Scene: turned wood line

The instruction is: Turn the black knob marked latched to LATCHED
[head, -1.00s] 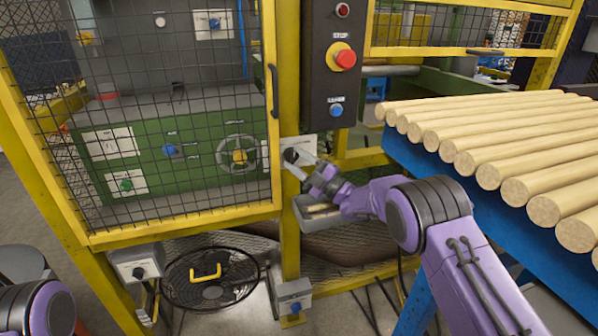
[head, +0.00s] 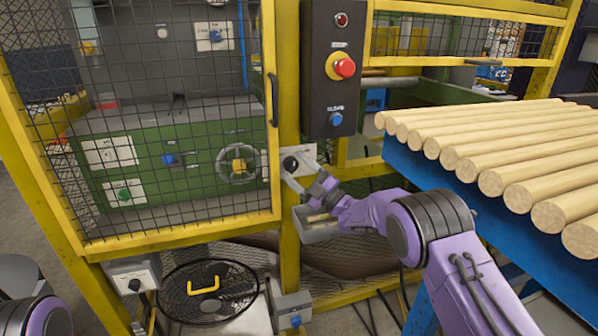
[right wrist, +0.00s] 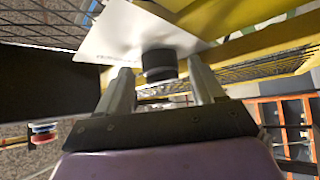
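The black knob (head: 291,163) sits on a white plate on the yellow post, right of the mesh door. My right gripper (head: 303,174) is at the knob, its fingers pointing toward it. In the right wrist view the knob (right wrist: 159,65) lies between the two spread fingertips (right wrist: 162,85), at or just beyond them, with gaps visible on both sides. The gripper is open and does not grip the knob. The plate's lettering and the knob's pointer cannot be read. My left gripper is out of view.
A black control box (head: 333,95) with a red stop button and a blue button is above the knob. A grey tray (head: 318,231) hangs below my right gripper. The yellow mesh door (head: 178,233) is to the left. Wooden rods (head: 500,150) lie on a blue rack at right.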

